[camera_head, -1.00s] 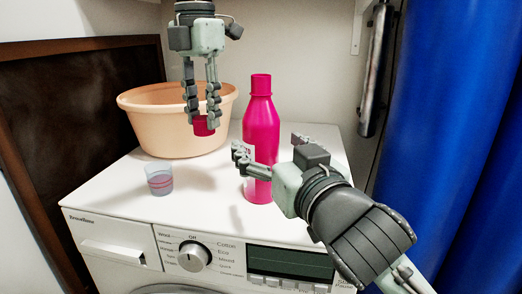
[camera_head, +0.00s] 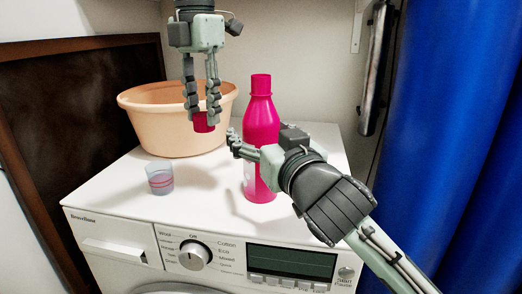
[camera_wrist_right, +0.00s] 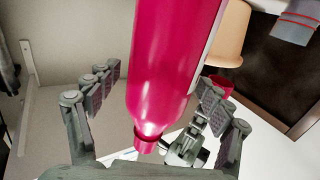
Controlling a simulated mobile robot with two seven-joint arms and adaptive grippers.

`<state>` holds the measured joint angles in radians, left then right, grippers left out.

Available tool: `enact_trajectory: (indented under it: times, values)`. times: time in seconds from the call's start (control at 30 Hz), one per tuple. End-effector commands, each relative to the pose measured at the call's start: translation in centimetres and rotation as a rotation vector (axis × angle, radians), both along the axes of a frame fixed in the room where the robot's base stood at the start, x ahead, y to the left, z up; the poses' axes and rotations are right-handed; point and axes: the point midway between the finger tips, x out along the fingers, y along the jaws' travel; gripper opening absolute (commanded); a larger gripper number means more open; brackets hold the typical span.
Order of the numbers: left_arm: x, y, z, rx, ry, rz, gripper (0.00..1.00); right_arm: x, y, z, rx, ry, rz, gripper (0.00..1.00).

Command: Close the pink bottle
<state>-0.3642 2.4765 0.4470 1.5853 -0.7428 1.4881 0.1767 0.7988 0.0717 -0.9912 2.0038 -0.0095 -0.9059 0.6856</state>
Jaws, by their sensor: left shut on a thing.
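The pink bottle (camera_head: 261,122) stands upright on the washing machine, its narrow neck at the top without a cap. It fills the middle of the right wrist view (camera_wrist_right: 172,60), neck toward the bottom. My left gripper (camera_head: 203,112) points down from above, left of the bottle, shut on a pink cap (camera_head: 203,124). The cap is in front of the basin, a little lower than the bottle's mouth. My right gripper (camera_head: 262,141) is open with its fingers on either side of the bottle's upper body. The wrist view shows a gap between the bottle and the left finger.
A peach basin (camera_head: 150,125) stands at the back left. A clear cup with red stripes (camera_head: 159,178) stands at the front left of the white machine top (camera_head: 205,190). A blue curtain (camera_head: 450,110) hangs at the right, and a dark framed panel (camera_head: 80,105) is at the left.

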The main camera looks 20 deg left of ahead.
Motion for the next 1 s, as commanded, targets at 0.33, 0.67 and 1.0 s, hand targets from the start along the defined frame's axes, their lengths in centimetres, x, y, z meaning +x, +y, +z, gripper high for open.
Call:
enact_trajectory:
  times: [0.33,0.67,1.0]
  values:
    - [0.00,0.00,0.00,0.000,0.000,0.000,0.24,0.01,-0.04,-0.02,0.000,0.000,-0.001,0.33]
    - [0.00,0.00,0.02,0.000,0.000,0.000,0.24,-0.02,-0.04,0.19,0.002,-0.004,0.000,0.08]
    - [0.00,0.00,0.07,0.000,0.000,0.000,0.24,0.01,-0.05,0.75,0.003,-0.004,-0.001,0.08]
